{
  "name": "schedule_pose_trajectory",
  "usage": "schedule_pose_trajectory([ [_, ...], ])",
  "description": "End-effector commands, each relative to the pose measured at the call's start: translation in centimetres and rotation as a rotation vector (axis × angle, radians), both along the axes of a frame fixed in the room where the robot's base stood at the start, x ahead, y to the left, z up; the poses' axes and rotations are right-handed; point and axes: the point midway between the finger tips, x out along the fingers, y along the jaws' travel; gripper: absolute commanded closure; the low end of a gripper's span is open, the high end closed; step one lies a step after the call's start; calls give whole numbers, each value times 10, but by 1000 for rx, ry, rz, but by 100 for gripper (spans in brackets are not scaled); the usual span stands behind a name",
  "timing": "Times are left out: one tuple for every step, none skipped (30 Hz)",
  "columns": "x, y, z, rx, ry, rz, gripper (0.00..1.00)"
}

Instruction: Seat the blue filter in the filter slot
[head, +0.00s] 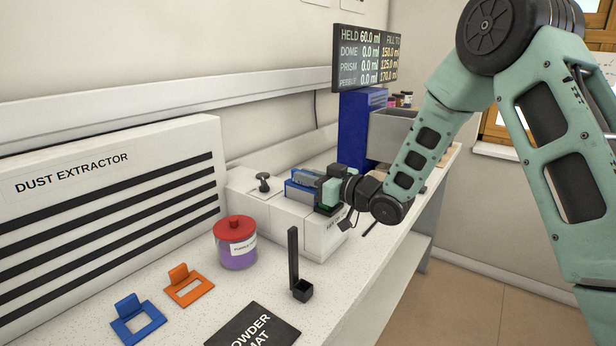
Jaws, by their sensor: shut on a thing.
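A blue block, which looks like the blue filter (300,194), is at the top of a white machine (322,240) against the wall. My gripper (307,181) reaches over the machine from the right, its grey finger lying along the block. It is shut on the blue filter. The filter slot cannot be made out; the gripper and filter cover that part of the machine. I cannot tell whether the filter is inside the slot or above it.
A black knob (263,183) stands on the machine's left part. A red-lidded purple jar (235,243), a black scoop (301,289), and orange (188,287) and blue (137,321) frames sit in front. A tall blue box (353,135) and grey bin (391,132) stand behind.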

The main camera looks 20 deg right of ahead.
Motion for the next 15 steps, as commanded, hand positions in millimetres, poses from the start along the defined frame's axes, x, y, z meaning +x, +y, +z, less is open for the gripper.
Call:
schedule_pose_trajectory([
  [0,0,-2,1,-1,0,100],
  [0,0,-3,1,-1,0,100],
  [0,0,-4,1,-1,0,100],
  [0,0,-5,1,-1,0,100],
  [0,0,-5,1,-1,0,100],
  [0,0,-6,1,-1,0,100],
  [0,0,-7,1,-1,0,100],
  [0,0,-8,1,-1,0,100],
  [0,0,-9,1,-1,0,100],
  [0,0,-9,1,-1,0,100],
  [0,0,-10,1,-1,0,100],
  [0,0,-11,1,-1,0,100],
  [0,0,-12,1,-1,0,100],
  [0,0,-13,1,-1,0,100],
  [0,0,-13,1,-1,0,100],
])
